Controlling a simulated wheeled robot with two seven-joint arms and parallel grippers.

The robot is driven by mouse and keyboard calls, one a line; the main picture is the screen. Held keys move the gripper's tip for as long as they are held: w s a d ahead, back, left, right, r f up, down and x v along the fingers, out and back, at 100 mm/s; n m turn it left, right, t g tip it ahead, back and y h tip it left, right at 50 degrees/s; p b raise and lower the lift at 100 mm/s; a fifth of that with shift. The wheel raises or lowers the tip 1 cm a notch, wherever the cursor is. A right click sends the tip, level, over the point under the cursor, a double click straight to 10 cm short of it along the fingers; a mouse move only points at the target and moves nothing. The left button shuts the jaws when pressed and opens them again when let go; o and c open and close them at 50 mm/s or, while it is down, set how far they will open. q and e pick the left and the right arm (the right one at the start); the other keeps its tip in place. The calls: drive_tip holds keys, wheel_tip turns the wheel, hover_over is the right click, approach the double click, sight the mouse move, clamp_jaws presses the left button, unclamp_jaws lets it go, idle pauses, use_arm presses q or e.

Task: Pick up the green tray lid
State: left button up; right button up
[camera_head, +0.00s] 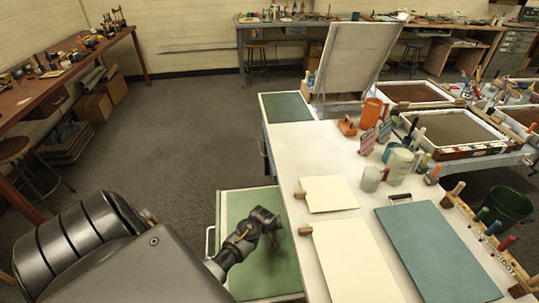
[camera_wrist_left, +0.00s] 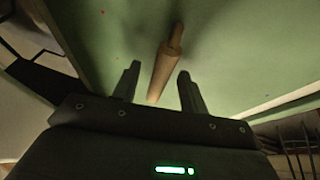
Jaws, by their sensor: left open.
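The green tray lid (camera_head: 272,275) is a flat green panel at the lower middle of the head view, low beside the white worktop. Its pale green surface also fills much of the left wrist view (camera_wrist_left: 230,75). A wooden handle (camera_wrist_left: 165,67) stands out from that surface in the wrist view. My left gripper (camera_head: 270,238) is over the panel, and in the wrist view its open fingers (camera_wrist_left: 157,75) lie on either side of the handle with gaps. In the head view the gripper and arm hide the handle. My right gripper is not in view.
The white worktop (camera_head: 310,146) borders the panel on the right. It carries cream boards (camera_head: 352,262) with wooden handles, a teal board (camera_head: 436,255), and several cups and tools. A metal bar handle (camera_head: 209,243) is at the panel's left. Open floor (camera_head: 185,130) lies behind.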

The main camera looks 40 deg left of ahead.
use_arm(q)
drive_tip(key=shift+w+a+f, duration=0.15)
drive_tip(key=shift+w+f, duration=0.05)
drive_tip(key=shift+f, duration=0.35)
clamp_jaws()
drive_tip(key=shift+r, duration=0.1)
drive_tip(key=shift+r, duration=0.6)
wheel_tip(320, 180, up, 2)
drive_tip(key=shift+w+r, duration=0.1)
drive_tip(key=s+a, duration=0.3)
drive_tip(key=s, duration=0.1)
drive_tip(key=s+a, duration=0.4)
drive_tip(key=s, duration=0.1)
drive_tip(key=s+a, duration=0.4)
drive_tip(key=s, duration=0.1)
drive_tip(key=shift+s+a, duration=0.1)
